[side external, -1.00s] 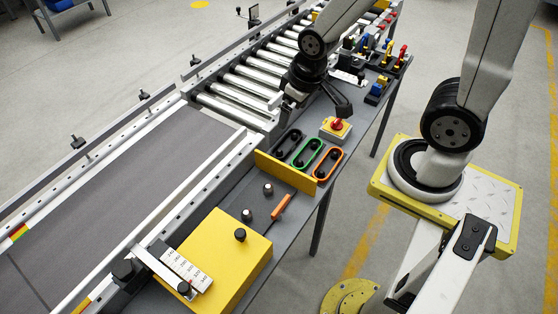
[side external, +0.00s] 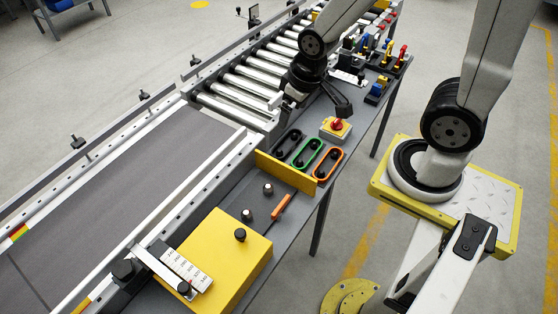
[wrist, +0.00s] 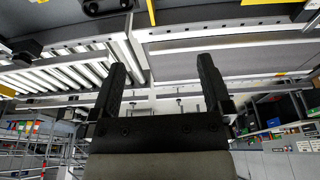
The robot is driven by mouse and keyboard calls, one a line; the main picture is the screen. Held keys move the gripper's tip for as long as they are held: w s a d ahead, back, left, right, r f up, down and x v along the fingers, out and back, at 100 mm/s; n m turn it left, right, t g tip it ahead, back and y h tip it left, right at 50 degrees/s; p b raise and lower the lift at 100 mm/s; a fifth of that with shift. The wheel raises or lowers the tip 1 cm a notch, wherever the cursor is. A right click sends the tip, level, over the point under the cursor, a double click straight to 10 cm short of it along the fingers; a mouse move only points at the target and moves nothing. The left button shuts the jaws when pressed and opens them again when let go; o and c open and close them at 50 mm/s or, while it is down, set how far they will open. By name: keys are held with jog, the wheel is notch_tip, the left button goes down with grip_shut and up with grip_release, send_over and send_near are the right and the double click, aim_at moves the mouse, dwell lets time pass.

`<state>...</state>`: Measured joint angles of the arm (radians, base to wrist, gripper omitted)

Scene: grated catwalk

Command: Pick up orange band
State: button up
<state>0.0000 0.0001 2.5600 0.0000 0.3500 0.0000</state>
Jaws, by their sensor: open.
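The orange band (side external: 329,164) is a long loop around black pulleys on the grey side table, at the right end of a row of three bands. A green band (side external: 307,153) and a black band (side external: 288,143) lie to its left. My gripper (side external: 345,108) is above the table, farther back than the bands and near the red button. In the wrist view my gripper (wrist: 164,85) has its two black fingers apart with nothing between them. The orange band cannot be made out in the wrist view.
A yellow box with a red button (side external: 336,128) stands between my gripper and the bands. A yellow upright plate (side external: 286,171) borders the bands in front. A roller conveyor (side external: 245,85) runs on the left. Coloured clamps (side external: 385,60) stand at the back right.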

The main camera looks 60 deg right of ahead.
jog(key=n+g, duration=0.3)
jog(key=n, duration=1.5)
send_over(328, 166)
notch_tip(328, 166, down, 21)
jog(key=shift+a+r, duration=0.15)
jog(key=shift+r, duration=0.05)
jog(key=shift+f, duration=1.25)
jog(key=shift+f, duration=0.1)
jog(key=shift+f, duration=2.5)
